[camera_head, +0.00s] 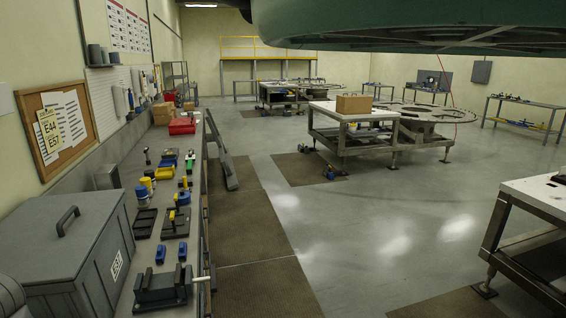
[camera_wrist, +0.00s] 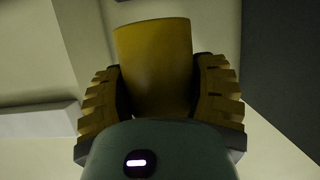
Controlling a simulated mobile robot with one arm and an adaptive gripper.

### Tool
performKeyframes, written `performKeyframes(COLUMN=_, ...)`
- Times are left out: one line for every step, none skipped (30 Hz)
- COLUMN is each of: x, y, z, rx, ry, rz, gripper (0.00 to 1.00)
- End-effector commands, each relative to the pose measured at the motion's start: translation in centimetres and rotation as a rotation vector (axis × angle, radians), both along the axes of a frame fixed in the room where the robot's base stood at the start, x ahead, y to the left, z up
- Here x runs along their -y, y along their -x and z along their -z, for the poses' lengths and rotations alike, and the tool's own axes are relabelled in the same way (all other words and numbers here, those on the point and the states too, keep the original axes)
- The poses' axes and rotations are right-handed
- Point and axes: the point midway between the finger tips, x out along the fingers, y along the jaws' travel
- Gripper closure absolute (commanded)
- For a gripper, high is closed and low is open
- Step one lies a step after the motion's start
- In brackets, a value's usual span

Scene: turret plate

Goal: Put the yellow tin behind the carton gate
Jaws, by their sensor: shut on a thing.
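The yellow tin (camera_wrist: 153,48) shows in the wrist view as a plain yellow cylinder. My gripper (camera_wrist: 158,90) is shut on it, with a ridged finger pressed to each side. The tin's lower part is hidden behind the gripper body. Neither my gripper nor the held tin can be made out in the head view. A brown carton (camera_head: 354,104) stands on the middle table in the head view. More small cartons (camera_head: 163,112) stand at the far end of the left bench. I cannot tell which of these cartons form the gate.
The left bench (camera_head: 147,270) carries a red case (camera_head: 182,126), a grey vise (camera_head: 163,288), blue and yellow tools and dark trays. A grey lidded box (camera_head: 62,245) stands at the near left. A large green body (camera_head: 420,22) overhangs the top right. The central floor is open.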

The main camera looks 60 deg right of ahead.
Motion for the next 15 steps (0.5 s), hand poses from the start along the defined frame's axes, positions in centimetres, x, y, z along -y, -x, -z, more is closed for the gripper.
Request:
performKeyframes(x=2.7, y=-0.3, z=1.1, rx=-0.006, ry=0.001, rz=0.065, gripper=0.82)
performKeyframes(x=3.9, y=-0.4, z=1.6, rx=-0.005, ry=0.0, rz=0.093, gripper=0.82)
performKeyframes(x=5.4, y=-0.4, z=2.2, rx=-0.004, ry=0.0, rz=0.129, gripper=0.82)
performKeyframes(x=6.4, y=-0.4, z=2.6, rx=-0.003, ry=-0.001, rz=0.155, gripper=0.82)
performKeyframes(x=7.4, y=-0.3, z=3.0, rx=-0.003, ry=0.0, rz=0.177, gripper=0.82)
performKeyframes(x=8.5, y=-0.2, z=3.5, rx=-0.003, ry=0.001, rz=0.205, gripper=0.82)
performKeyframes(x=9.3, y=-0.1, z=3.8, rx=-0.004, ry=0.0, rz=0.226, gripper=0.82)
performKeyframes(x=10.1, y=0.0, z=4.1, rx=-0.005, ry=-0.001, rz=0.245, gripper=0.82)
performKeyframes(x=11.0, y=0.2, z=4.4, rx=-0.004, ry=-0.003, rz=0.269, gripper=0.82)
performKeyframes(x=11.6, y=0.3, z=4.7, rx=-0.002, ry=-0.003, rz=0.285, gripper=0.82)
performKeyframes(x=12.2, y=0.4, z=4.9, rx=-0.002, ry=-0.003, rz=0.302, gripper=0.82)
performKeyframes(x=13.0, y=0.7, z=5.3, rx=-0.005, ry=-0.003, rz=0.323, gripper=0.82)
performKeyframes(x=13.5, y=0.8, z=5.6, rx=-0.006, ry=-0.003, rz=0.338, gripper=0.82)
performKeyframes(x=14.1, y=1.0, z=5.8, rx=-0.007, ry=-0.004, rz=0.354, gripper=0.82)
performKeyframes(x=14.8, y=1.2, z=6.1, rx=-0.009, ry=-0.005, rz=0.372, gripper=0.82)
